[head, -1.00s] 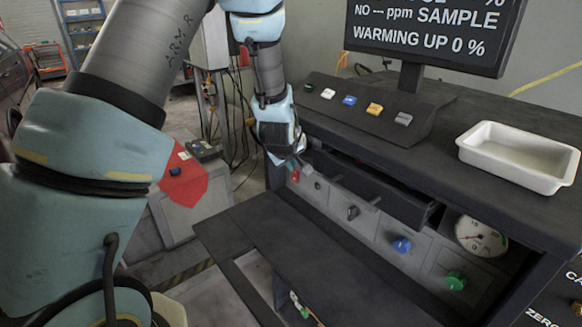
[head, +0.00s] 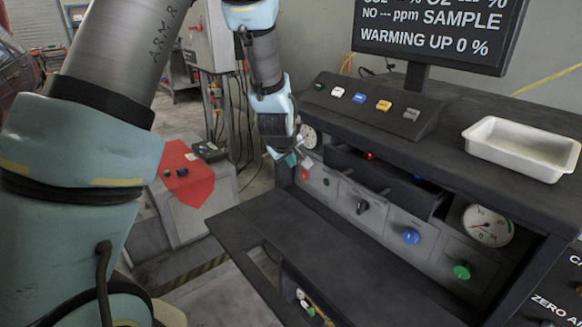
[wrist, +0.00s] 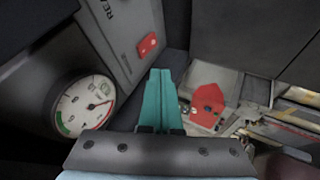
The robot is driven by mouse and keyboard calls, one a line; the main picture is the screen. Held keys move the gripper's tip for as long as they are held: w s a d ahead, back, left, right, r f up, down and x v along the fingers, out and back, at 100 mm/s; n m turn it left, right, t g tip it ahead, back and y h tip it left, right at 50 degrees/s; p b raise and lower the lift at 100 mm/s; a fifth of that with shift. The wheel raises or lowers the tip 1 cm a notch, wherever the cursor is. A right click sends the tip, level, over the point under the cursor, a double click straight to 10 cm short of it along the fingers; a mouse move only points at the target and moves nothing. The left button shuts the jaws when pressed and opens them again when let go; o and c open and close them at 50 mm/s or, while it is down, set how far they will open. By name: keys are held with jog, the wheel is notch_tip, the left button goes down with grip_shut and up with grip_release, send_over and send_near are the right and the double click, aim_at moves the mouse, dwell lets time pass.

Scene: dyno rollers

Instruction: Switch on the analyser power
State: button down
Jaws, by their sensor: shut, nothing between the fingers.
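The analyser cabinet (head: 470,140) is dark, with a screen (head: 435,35) above it reading "SAMPLE" and "WARMING UP 0 %". Its lower front panel carries a red control (head: 304,174) at the left end, a black knob (head: 361,207), a blue knob (head: 411,236) and a green knob (head: 461,271). My gripper (head: 298,158) is shut and empty at the left end of this panel, just above the red control. In the wrist view its teal fingers (wrist: 161,74) are together, and a red rocker-like piece (wrist: 148,46) is on a grey panel left of the tips. Contact cannot be told.
A dark shelf (head: 290,245) projects below the panel. Two dial gauges (head: 488,226) (head: 309,137) sit at the panel's ends. A white tray (head: 522,150) and a sloped button box (head: 375,105) stand on top. A grey cabinet with a red patch (head: 188,175) stands to the left.

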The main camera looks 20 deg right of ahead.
jog(key=d+r+v, duration=0.1)
jog(key=v, duration=0.7)
jog(key=shift+w+d+b, duration=0.25)
jog(key=shift+b, duration=0.15)
